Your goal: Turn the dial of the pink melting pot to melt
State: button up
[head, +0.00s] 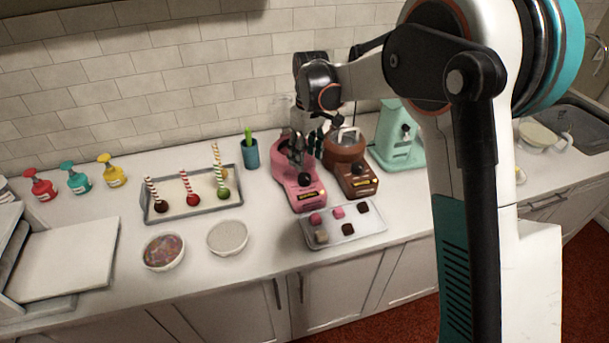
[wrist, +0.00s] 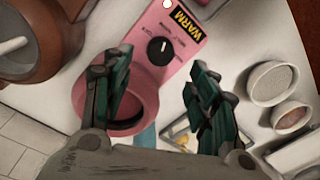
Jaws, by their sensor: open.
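The pink melting pot (head: 308,194) stands on the counter beside a brown one. The small print around the dial is too blurred to read surely. The dial also shows in the head view (head: 304,179). My gripper (head: 305,147) is open and empty above the pink pot, its fingers (wrist: 158,68) spread apart on either side of the dial and not touching it.
The brown pot (head: 356,181) stands close on the right. A tray of sweets (head: 346,229) lies just in front. A tray of cake pops (head: 165,215), two bowls (head: 228,238) and a teal cup (head: 250,155) are to the left. A mint machine (head: 397,150) stands farther right.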

aim_at(305, 176)
notch_tip(305, 176, down, 7)
jog(key=shift+s+a+b, duration=0.15)
jog(key=shift+b, duration=0.45)
jog(key=shift+c, duration=0.6)
jog(key=c, duration=1)
